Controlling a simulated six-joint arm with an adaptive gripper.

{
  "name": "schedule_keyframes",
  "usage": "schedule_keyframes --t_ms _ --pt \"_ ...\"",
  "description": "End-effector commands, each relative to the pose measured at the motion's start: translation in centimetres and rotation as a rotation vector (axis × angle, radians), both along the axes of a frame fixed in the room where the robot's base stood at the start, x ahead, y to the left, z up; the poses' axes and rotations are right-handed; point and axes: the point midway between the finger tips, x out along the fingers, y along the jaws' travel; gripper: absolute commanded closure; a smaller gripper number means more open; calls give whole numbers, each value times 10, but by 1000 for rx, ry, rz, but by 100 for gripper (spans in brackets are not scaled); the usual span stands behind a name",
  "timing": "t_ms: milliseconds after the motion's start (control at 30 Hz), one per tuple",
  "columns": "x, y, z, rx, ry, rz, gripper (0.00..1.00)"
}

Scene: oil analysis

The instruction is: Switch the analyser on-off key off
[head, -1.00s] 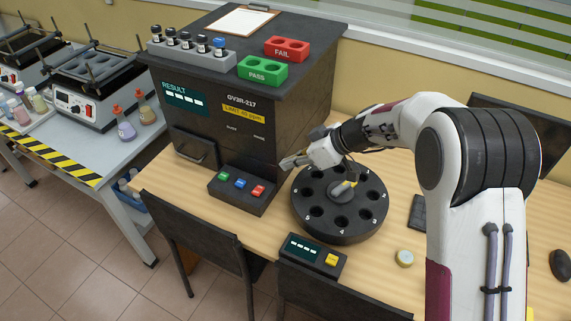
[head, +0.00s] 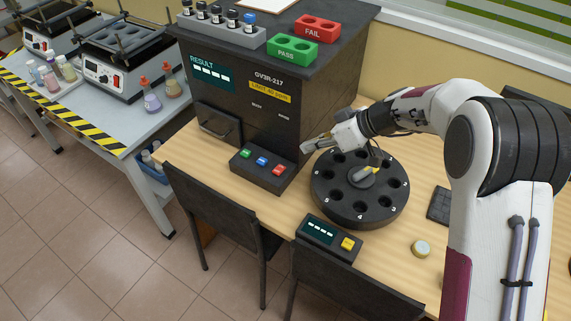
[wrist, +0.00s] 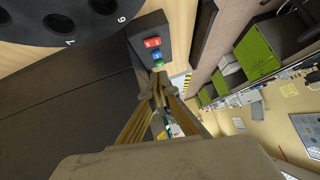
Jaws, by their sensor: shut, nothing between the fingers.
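The analyser (head: 262,125) is a tall dark box with a RESULT display. Its low key panel (head: 262,178) juts out at the front with a green key (head: 246,153), a blue key (head: 262,161) and a red key (head: 279,170). Key labels are too small to read, so I cannot tell which is the on-off key. In the wrist view the red key (wrist: 152,43), blue key (wrist: 156,57) and green key (wrist: 158,65) show just beyond the fingertips. My gripper (head: 306,147) is shut and empty, above and right of the panel, apart from the keys; it also shows in the wrist view (wrist: 158,84).
A black numbered carousel (head: 335,208) stands right of the panel, close under my gripper. A small display box with a yellow key (head: 347,243) sits in front. Chairs (head: 215,215) stand at the table edge. PASS (head: 293,50) and FAIL (head: 312,31) racks are on the analyser.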

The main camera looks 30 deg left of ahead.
Motion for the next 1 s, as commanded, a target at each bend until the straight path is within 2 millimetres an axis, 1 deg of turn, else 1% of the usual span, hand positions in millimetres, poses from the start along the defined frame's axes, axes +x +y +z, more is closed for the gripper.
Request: schedule_keyframes --t_ms 167,367,1000 --pt "-1 3 -2 0 1 1 100" --pt "-3 12 -12 -1 1 2 100" --pt "-12 71 -70 -1 1 2 100"
